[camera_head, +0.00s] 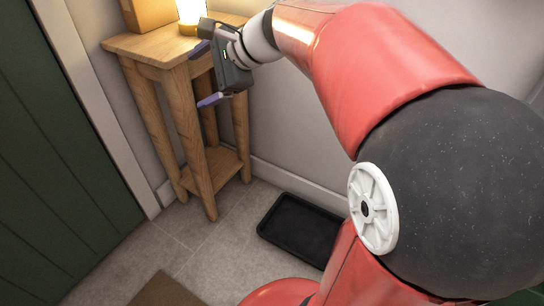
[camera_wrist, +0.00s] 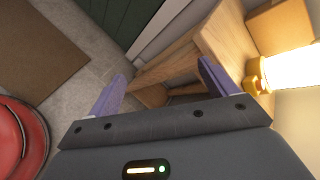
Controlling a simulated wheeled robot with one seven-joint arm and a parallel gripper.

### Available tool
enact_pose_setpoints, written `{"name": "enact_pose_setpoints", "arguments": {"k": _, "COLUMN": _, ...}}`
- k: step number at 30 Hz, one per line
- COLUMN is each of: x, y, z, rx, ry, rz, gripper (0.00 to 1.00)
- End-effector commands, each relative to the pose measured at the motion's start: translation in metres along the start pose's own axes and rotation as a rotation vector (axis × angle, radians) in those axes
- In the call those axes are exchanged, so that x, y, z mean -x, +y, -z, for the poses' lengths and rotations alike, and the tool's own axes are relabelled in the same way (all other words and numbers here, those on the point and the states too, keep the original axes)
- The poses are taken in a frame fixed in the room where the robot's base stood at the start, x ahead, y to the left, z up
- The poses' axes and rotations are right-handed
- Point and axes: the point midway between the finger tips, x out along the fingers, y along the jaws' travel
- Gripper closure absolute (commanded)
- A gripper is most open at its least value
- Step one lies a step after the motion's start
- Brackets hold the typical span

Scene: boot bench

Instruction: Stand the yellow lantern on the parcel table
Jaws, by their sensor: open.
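The yellow lantern (camera_head: 189,27), with a brightly glowing body, appears to stand upright on the wooden parcel table (camera_head: 126,44), near the wall. In the wrist view the lantern's yellow end (camera_wrist: 254,83) shows at the right, outside my fingers, with the table (camera_wrist: 181,60) beyond. My gripper (camera_head: 205,76) is open, with its purple fingers apart and nothing between them. It is at the table's right front edge, close to the lantern but apart from it in the wrist view. Part of the lantern's right side and the table edge are hidden by my gripper in the head view.
A cardboard box (camera_head: 150,12) sits on the table, left of the lantern. A lower shelf (camera_head: 215,166) joins the table legs. A black tray (camera_head: 300,230) lies on the floor by the wall. A brown mat (camera_head: 165,291) and a dark green door (camera_head: 55,150) are at the left.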

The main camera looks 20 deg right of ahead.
Motion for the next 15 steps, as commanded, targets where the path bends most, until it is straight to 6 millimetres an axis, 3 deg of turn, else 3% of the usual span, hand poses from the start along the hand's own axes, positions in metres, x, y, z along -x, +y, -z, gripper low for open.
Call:
{"name": "enact_pose_setpoints", "arguments": {"k": 1, "x": 0.006, "y": 0.029, "z": -0.01, "rx": 0.141, "ry": 0.046, "rz": -0.057, "gripper": 0.16}}
{"name": "enact_pose_setpoints", "arguments": {"k": 3, "x": 0.014, "y": 0.068, "z": -0.014, "rx": 0.342, "ry": 0.105, "rz": -0.145, "gripper": 0.16}}
{"name": "enact_pose_setpoints", "arguments": {"k": 9, "x": 0.046, "y": 0.168, "z": -0.007, "rx": 0.919, "ry": 0.23, "rz": -0.402, "gripper": 0.16}}
{"name": "enact_pose_setpoints", "arguments": {"k": 12, "x": 0.062, "y": 0.205, "z": 0.004, "rx": 1.166, "ry": 0.266, "rz": -0.519, "gripper": 0.16}}
{"name": "enact_pose_setpoints", "arguments": {"k": 15, "x": 0.074, "y": 0.229, "z": 0.013, "rx": 1.353, "ry": 0.287, "rz": -0.611, "gripper": 0.16}}
